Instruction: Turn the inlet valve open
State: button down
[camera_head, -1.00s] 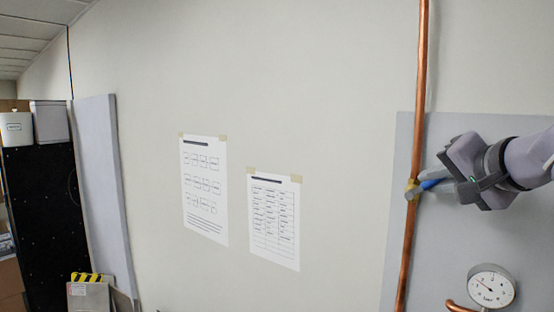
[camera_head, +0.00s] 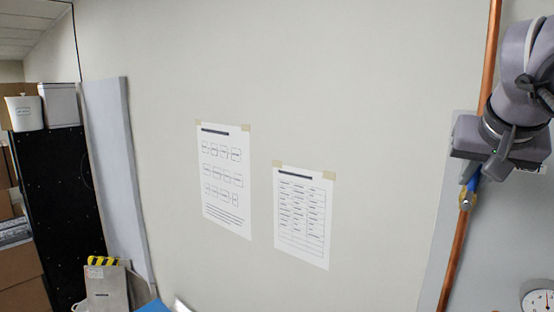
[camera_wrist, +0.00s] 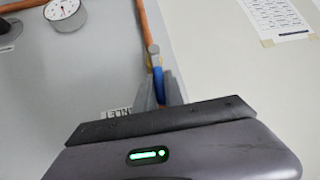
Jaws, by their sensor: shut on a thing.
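The inlet valve (camera_head: 467,199) is a brass body on a vertical copper pipe (camera_head: 455,250) at the right of the head view. Its blue lever handle (camera_head: 474,181) points up, roughly along the pipe. My gripper (camera_head: 470,177) is just above the valve body, shut on the blue handle and hiding most of it. In the wrist view the handle (camera_wrist: 158,80) shows between the two grey fingers (camera_wrist: 160,92), in line with the pipe (camera_wrist: 144,22). A partly covered label (camera_wrist: 117,112) that appears to read INLET, upside down, is beside the fingers.
A pressure gauge (camera_head: 540,300) is below the valve to the right, on the grey panel (camera_head: 510,235). Two paper sheets (camera_head: 226,180) are taped to the wall left of the pipe. The wall between them is clear. A black cabinet (camera_head: 55,205) stands far left.

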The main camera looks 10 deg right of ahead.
jog(key=shift+w+a+f+g, duration=0.1)
jog(key=shift+w+f+g, duration=0.1)
jog(key=shift+g, duration=0.1)
dwell(0.4)
jog(key=c, duration=1.5)
grip_release()
jog(key=shift+o, duration=0.3)
jog(key=shift+w, duration=0.1)
jog(key=shift+r, duration=0.1)
